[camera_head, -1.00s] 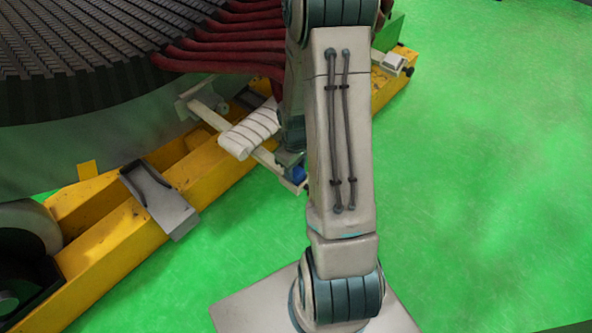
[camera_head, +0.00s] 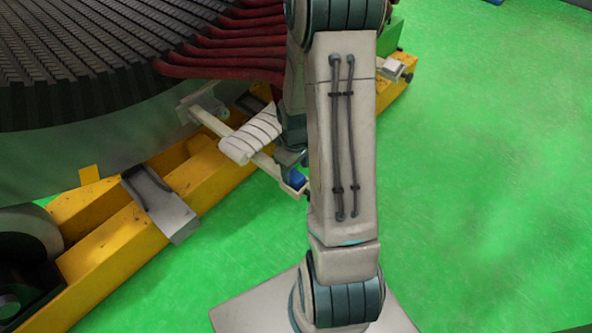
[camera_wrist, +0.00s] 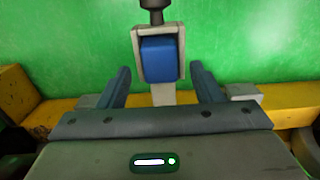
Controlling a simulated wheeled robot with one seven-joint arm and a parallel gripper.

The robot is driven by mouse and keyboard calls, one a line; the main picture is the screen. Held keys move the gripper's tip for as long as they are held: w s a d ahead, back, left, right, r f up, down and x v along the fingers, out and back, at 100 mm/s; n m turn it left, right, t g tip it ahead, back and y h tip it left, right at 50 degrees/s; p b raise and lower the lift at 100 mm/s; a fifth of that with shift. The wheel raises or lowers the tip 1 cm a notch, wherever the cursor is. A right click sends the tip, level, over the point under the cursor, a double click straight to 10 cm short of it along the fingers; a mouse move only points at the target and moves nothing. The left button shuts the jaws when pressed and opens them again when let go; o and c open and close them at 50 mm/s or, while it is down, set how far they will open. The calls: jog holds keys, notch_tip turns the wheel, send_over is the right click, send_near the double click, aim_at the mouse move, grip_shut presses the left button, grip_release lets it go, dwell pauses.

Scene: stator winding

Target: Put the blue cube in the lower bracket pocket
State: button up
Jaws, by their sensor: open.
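The blue cube (camera_wrist: 159,59) sits inside a pale, square-framed bracket pocket (camera_wrist: 138,44) at the end of a light bar, seen in the wrist view. In the head view the blue cube (camera_head: 297,179) shows at the outer end of the pale bracket bar (camera_head: 266,164), partly hidden by my arm. My gripper (camera_wrist: 161,80) is open in the wrist view, with its two blue-grey fingers apart on either side of the bar, just short of the cube. Nothing is between the fingers except the bar behind. In the head view my gripper is mostly hidden behind my arm.
A yellow frame (camera_head: 101,265) carries the large dark stator (camera_head: 70,70), with red cables (camera_head: 225,68) above the bracket. A white wrapped bundle (camera_head: 249,137) lies on the bar near my gripper. A dark knob (camera_wrist: 151,6) stands beyond the pocket. Green floor is clear at right.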

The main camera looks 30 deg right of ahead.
aim_at(296, 176)
notch_tip(296, 176, up, 9)
jog(key=p, duration=0.3)
jog(key=s+a+r+m+t, duration=0.1)
jog(key=s+a+r+m, duration=0.2)
jog(key=s+a+r, duration=0.9)
notch_tip(296, 176, up, 3)
jog(key=shift+r+m, duration=0.1)
jog(key=shift+m, duration=0.3)
notch_tip(296, 176, up, 29)
jog(key=t+p, duration=0.1)
jog(key=p, duration=2.5)
jog(key=shift+t, duration=0.4)
jog(key=shift+s+d, duration=0.1)
